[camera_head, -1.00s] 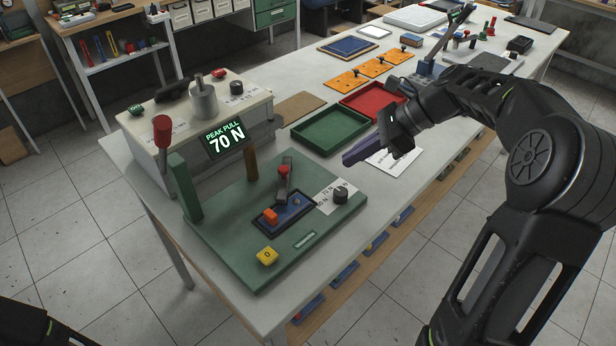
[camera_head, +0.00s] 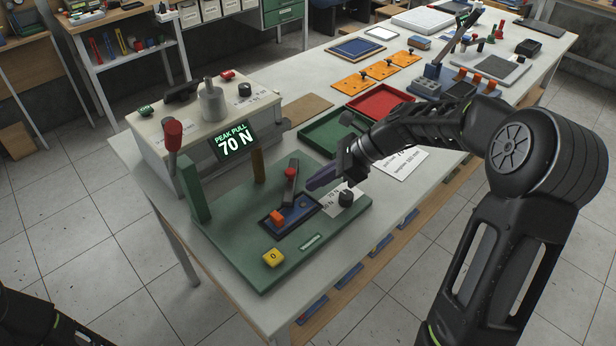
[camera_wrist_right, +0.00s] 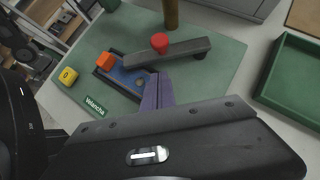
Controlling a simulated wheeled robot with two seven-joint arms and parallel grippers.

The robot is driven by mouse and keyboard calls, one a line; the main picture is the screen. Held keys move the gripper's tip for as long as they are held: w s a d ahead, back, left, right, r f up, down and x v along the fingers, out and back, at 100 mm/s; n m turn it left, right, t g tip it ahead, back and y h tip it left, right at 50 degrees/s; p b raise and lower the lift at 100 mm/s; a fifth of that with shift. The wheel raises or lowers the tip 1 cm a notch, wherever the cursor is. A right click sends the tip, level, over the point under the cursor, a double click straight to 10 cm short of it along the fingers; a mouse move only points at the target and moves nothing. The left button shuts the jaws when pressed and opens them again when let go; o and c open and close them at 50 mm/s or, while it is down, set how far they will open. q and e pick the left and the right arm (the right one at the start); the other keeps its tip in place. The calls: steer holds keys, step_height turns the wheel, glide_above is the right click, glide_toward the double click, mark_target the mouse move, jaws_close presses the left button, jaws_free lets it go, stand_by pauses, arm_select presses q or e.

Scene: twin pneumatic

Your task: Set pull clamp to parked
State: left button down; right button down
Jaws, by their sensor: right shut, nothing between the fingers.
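The clamp, as I take it, is a grey bar (camera_head: 288,190) with a red knob (camera_head: 291,172) on the green baseplate (camera_head: 235,238), beside a blue inset (camera_head: 297,216) with an orange block (camera_head: 277,217). In the right wrist view the bar (camera_wrist_right: 187,53) lies across the far edge of the inset. My right gripper (camera_head: 311,184) has purple fingers, shut and empty, just right of the bar. Its fingertips (camera_wrist_right: 158,86) show close to the bar in the wrist view; I cannot tell whether they touch. My left gripper is out of view.
A display (camera_head: 233,142) reads PEAK PULL 70 N. A red-topped lever (camera_head: 173,135) and a brown post (camera_head: 258,165) stand nearby. Green (camera_head: 310,133) and red (camera_head: 404,97) trays lie beyond.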

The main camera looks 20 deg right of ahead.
mark_target(291, 176)
steer(key=shift+w+a, duration=0.25)
steer(key=shift+a, duration=0.25)
steer(key=shift+w+a, duration=0.2)
steer(key=shift+a, duration=0.25)
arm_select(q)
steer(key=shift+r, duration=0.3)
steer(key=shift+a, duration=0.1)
